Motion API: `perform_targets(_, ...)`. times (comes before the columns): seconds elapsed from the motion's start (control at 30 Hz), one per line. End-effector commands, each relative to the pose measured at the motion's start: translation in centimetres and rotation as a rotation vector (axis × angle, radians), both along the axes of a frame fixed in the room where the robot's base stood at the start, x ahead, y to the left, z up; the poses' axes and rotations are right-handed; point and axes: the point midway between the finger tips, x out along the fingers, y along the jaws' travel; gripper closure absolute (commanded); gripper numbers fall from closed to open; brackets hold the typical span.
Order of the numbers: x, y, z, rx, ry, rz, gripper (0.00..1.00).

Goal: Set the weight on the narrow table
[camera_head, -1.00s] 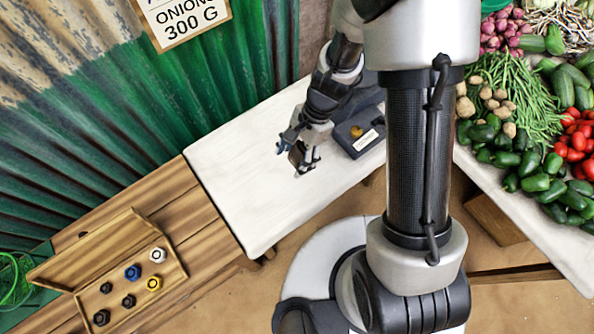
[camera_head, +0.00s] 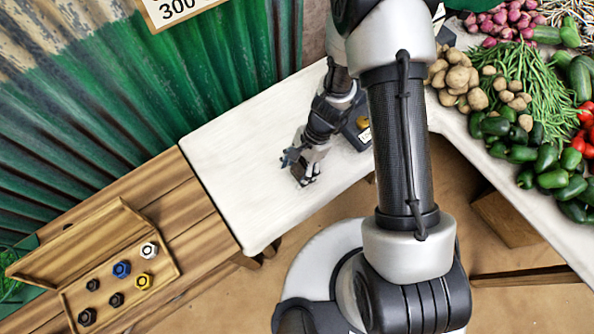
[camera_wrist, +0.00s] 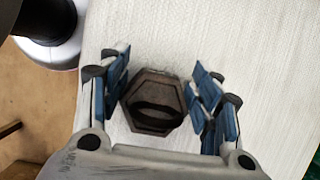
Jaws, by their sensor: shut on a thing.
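The weight (camera_wrist: 155,101) is a dark brown hexagonal block with a ring-like top, seen between my fingers in the wrist view. My gripper (camera_wrist: 163,98) is shut on it, with blue-padded fingers on either side. In the head view my gripper (camera_head: 302,176) is over the white narrow table (camera_head: 222,178), and the weight is a small dark shape (camera_head: 299,173) at its tip. The white tabletop (camera_wrist: 265,45) fills most of the wrist view behind the weight. I cannot tell whether the weight's underside touches the table.
A dark scale (camera_head: 357,130) stands on the table behind my wrist. Vegetables fill the right stall. The table's left part is bare.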

Motion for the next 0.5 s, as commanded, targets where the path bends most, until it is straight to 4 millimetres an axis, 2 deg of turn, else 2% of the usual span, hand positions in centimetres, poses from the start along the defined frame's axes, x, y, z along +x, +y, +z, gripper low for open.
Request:
perform_targets(0.07,0.09,0.05,-0.68,0.001,-0.001,-0.002,1.0)
perform_targets(0.47,0.09,0.04,-0.99,0.001,-0.002,-0.001,1.0)
perform_targets(0.5,0.04,0.02,-0.93,0.0,0.0,-0.001,0.39)
